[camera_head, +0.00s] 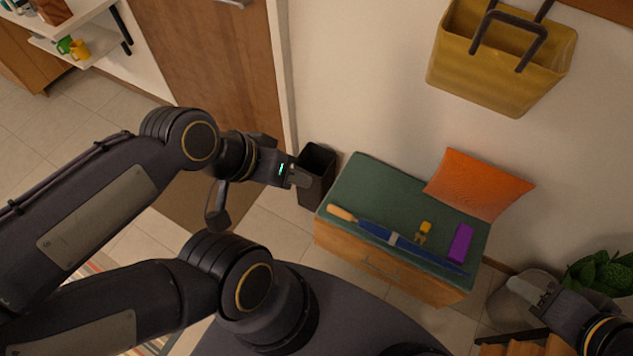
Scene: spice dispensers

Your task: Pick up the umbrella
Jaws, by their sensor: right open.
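A blue umbrella (397,240) with a light wooden handle (342,213) lies on the green top of a wooden bench (382,176). Its handle points left and its tip points to the lower right. My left gripper (300,177) is in the air left of the bench, in front of a dark bin in the picture, apart from the umbrella. Whether its fingers are open or shut is unclear. My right gripper (531,291) is at the lower right, beyond the umbrella's tip end. It is open and holds nothing that I can see.
A small yellow-orange item (424,229), a purple box (461,243) and an orange cushion (478,185) are on the bench beside the umbrella. A dark bin (322,158) stands left of it. A yellow bag (500,60) hangs above. A potted plant (600,272) is near my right gripper.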

